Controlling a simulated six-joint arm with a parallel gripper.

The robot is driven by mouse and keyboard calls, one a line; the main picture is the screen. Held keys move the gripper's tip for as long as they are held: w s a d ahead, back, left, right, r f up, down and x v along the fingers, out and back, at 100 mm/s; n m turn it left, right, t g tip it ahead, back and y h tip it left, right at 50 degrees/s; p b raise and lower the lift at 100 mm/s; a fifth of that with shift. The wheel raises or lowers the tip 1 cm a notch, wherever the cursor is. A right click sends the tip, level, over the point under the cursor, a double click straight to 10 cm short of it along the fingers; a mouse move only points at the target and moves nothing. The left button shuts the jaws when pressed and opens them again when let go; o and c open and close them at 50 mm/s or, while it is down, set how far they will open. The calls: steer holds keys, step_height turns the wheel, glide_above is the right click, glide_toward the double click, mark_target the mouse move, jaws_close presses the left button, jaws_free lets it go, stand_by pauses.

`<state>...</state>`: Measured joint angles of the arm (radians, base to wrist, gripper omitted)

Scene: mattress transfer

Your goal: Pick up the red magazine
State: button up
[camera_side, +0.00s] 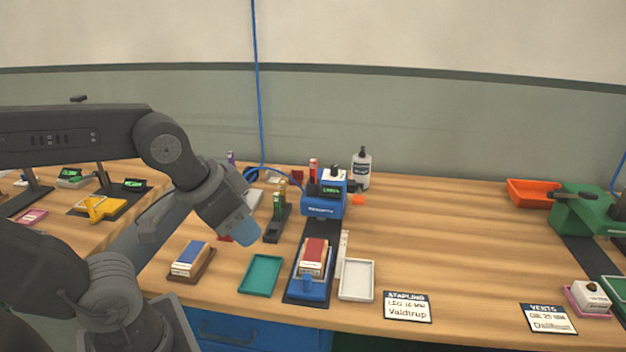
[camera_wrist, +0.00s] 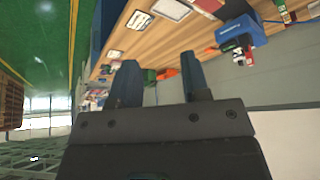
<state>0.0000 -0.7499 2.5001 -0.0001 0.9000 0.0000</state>
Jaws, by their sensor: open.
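A red upright piece (camera_side: 313,168) stands at the back of the bench, left of the blue device's white head; its lower part is hidden. A red-topped block (camera_side: 314,250) lies in a blue holder on a dark strip at the front. A little red (camera_side: 225,238) also shows beside my fingertips, mostly hidden. I cannot tell for sure which of these is the red magazine. My gripper (camera_side: 240,232) hangs tilted above the left part of the bench, behind the green tray. In the wrist view my gripper (camera_wrist: 160,78) has its two fingers apart with nothing between them.
A dark rack (camera_side: 273,232) with green and yellow uprights stands right of my gripper. The blue device (camera_side: 323,205) and white bottle (camera_side: 361,170) stand behind. A green tray (camera_side: 261,275), white tray (camera_side: 356,280) and blue-topped block (camera_side: 192,257) lie in front. The bench's right middle is clear.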

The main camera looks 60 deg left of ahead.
steer(key=shift+o, duration=0.6)
steer(key=w+a+r+n+g, duration=0.1)
steer(key=w+a+r+n, duration=0.15)
steer(key=w+r, duration=0.4)
steer(key=n+g+y, duration=0.1)
steer(key=n+g, duration=0.2)
steer(key=n, duration=0.4)
glide_above(313, 170)
step_height(313, 170, down, 5)
steer(key=shift+m, duration=0.25)
steer(key=f, duration=0.7)
steer(key=shift+w+a+f, duration=0.3)
steer(key=shift+a+f, duration=0.05)
steer(key=shift+f, duration=0.05)
steer(key=shift+w+a+f, duration=0.1)
steer(key=shift+f, duration=1.3)
steer(key=shift+w+a+f, duration=0.1)
steer(key=shift+f, duration=1.25)
